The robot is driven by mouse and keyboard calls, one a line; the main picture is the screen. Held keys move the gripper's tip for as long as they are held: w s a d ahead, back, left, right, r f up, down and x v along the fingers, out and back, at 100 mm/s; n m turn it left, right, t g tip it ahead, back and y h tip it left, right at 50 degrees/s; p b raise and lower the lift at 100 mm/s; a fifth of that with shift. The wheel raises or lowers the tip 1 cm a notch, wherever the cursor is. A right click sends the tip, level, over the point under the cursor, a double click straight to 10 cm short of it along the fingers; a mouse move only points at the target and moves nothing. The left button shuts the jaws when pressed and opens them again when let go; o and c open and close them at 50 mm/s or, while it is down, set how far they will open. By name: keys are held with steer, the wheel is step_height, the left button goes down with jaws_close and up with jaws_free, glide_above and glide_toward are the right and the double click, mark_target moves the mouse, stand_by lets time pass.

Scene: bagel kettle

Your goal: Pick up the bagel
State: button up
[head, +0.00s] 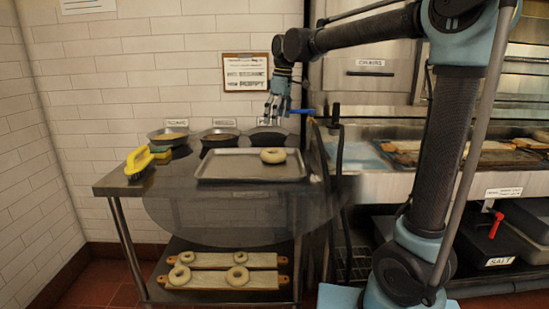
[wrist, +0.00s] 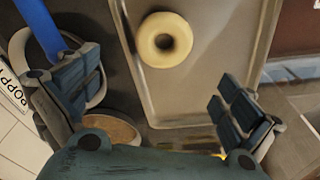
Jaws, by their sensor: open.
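A pale bagel (head: 273,155) lies on a grey metal tray (head: 235,178) on the steel table. In the head view it is near the tray's back right corner. In the wrist view the bagel (wrist: 165,40) shows whole, with its hole facing the camera, beyond the fingertips at the top. My gripper (head: 277,108) is open and empty, above the back of the table near the bowls. In the wrist view its two fingers (wrist: 160,97) are spread wide to either side, apart from the bagel.
Several shallow bowls (head: 168,134) stand along the table's back edge. A blue handle (head: 300,111) is close to my gripper on the right. A yellow-handled brush (head: 138,162) lies at the left. Boards with more bagels (head: 180,275) are on the lower shelf.

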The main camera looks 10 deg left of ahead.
glide_above(274, 149)
steer(key=s, duration=0.2)
steer(key=f, duration=0.4)
steer(key=d+f, duration=0.1)
steer(key=f, duration=0.1)
steer(key=shift+w+f, duration=0.15)
steer(key=shift+f, duration=0.2)
steer(key=shift+s+a+f, duration=0.1)
steer(key=shift+a+f, duration=0.1)
steer(key=shift+f, duration=1.15)
steer(key=shift+s+a+f, duration=0.1)
steer(key=shift+a+f, duration=0.05)
steer(key=shift+f, duration=1.15)
steer(key=c, duration=1)
